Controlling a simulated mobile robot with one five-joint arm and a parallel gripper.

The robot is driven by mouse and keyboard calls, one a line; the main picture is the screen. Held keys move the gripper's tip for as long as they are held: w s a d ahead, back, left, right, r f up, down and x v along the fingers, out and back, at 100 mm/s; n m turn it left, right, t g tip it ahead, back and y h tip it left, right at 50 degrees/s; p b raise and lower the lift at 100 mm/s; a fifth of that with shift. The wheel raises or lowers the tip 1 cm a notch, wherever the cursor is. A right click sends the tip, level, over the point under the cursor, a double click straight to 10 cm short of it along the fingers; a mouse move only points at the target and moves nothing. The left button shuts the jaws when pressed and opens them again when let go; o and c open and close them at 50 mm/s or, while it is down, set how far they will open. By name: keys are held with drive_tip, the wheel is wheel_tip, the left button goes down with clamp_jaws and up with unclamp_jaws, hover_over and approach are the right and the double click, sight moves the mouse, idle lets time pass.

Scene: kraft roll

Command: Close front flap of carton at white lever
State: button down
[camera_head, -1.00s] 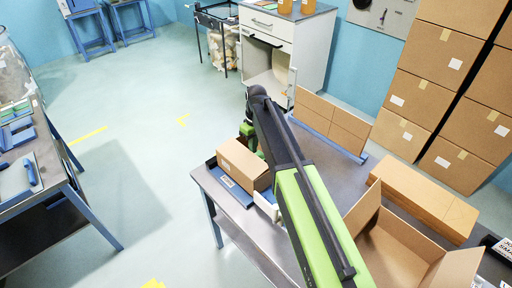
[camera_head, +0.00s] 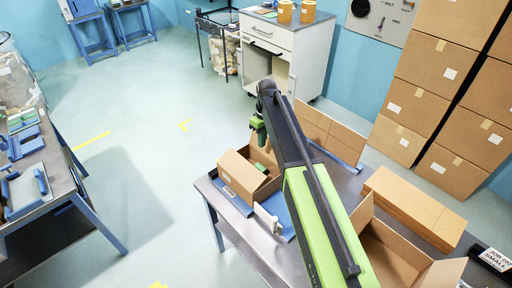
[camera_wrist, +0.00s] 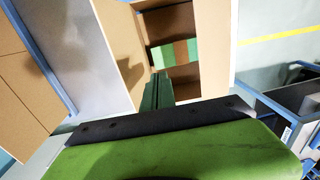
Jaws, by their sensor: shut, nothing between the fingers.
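The brown carton (camera_head: 238,178) stands on a blue base at the near left corner of the table, beside an upright white lever (camera_head: 267,219). Its top is open, and a green block with a brown band (camera_wrist: 175,54) shows inside in the wrist view. A broad flap (camera_wrist: 122,50) spreads out on the carton's left side in the wrist view, with a shadow on it. My gripper (camera_head: 259,134) is above the carton's far side. Its dark green fingers (camera_wrist: 157,92) are shut and empty, overlapping the opening in the wrist view; contact cannot be told.
A larger open carton (camera_head: 395,250) and a flat stack of brown board (camera_head: 415,205) are to the right on the table. A brown divider panel (camera_head: 328,132) stands behind my arm. A white cabinet (camera_head: 270,48) and stacked boxes (camera_head: 460,85) stand farther back.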

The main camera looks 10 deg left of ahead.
drive_tip(key=s+a+r+t+p, duration=0.45)
drive_tip(key=s+r+p, duration=0.35)
drive_tip(key=s+r, duration=0.3)
drive_tip(key=b, duration=1.1)
hover_over(248, 164)
drive_tip(key=s+a, duration=0.1)
drive_tip(key=shift+g+y, duration=0.25)
drive_tip(key=shift+y, duration=0.15)
wheel_tip(248, 164, down, 12)
drive_tip(key=shift+a, duration=0.15)
drive_tip(key=shift+w+d+f+b, duration=0.25)
drive_tip(key=shift+d+f+b, duration=0.05)
drive_tip(key=shift+f+b, duration=0.3)
drive_tip(key=shift+w+d+f+b, duration=0.25)
drive_tip(key=shift+f+b, duration=0.2)
drive_tip(key=shift+b, duration=0.1)
drive_tip(key=shift+r, duration=0.1)
